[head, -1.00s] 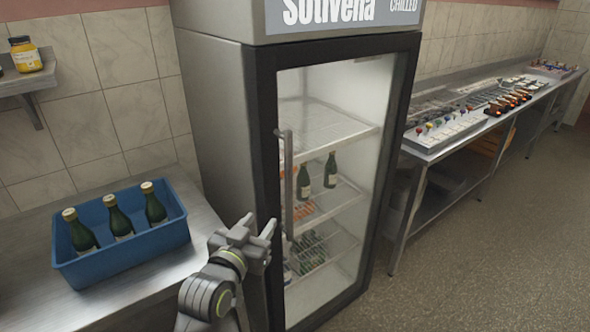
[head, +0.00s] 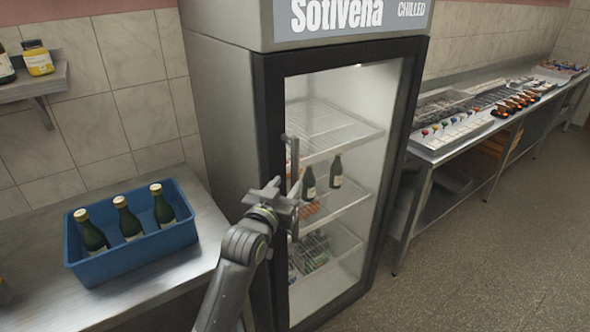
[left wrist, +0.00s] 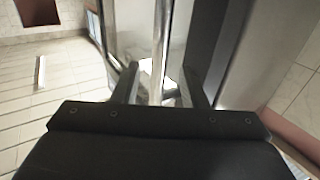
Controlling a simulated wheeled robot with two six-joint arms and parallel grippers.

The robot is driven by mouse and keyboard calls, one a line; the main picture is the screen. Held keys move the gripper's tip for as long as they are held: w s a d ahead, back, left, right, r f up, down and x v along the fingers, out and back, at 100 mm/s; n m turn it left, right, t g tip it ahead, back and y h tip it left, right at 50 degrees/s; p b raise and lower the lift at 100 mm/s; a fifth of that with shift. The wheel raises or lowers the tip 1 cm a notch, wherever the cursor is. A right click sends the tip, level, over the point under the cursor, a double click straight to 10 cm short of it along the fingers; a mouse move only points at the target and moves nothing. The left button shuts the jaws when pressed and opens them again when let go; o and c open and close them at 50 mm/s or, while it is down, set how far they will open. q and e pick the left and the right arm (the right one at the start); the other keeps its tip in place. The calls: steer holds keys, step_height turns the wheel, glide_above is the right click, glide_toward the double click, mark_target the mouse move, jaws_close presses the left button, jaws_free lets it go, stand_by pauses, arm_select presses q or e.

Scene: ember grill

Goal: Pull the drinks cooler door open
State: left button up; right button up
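The drinks cooler door (head: 345,225) is a glass panel in a dark frame and looks shut. Its upright metal handle (head: 293,153) is on the door's left side. My left gripper (head: 287,192) is at the handle's middle height, and its arm hides part of the lower frame. In the left wrist view the handle (left wrist: 160,45) runs between the two fingers of my left gripper (left wrist: 160,88), with gaps visible on both sides. The fingers are apart. I cannot tell how deep the handle sits between them. My right gripper is not in view.
A blue crate (head: 140,262) with green bottles stands on the steel counter (head: 50,305) at the left. A wall shelf (head: 40,82) holds jars. A long steel bench (head: 440,152) with trays stands right of the cooler. The floor (head: 450,270) in front is clear.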

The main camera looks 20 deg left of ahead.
mark_target(293, 175)
arm_select(q)
steer(key=shift+w+d+p, duration=0.15)
steer(key=shift+w+p, duration=0.2)
steer(key=shift+w, duration=1.25)
steer(key=shift+w+d+p, duration=0.1)
steer(key=shift+w+p, duration=0.2)
steer(key=shift+w, duration=1.3)
jaws_close()
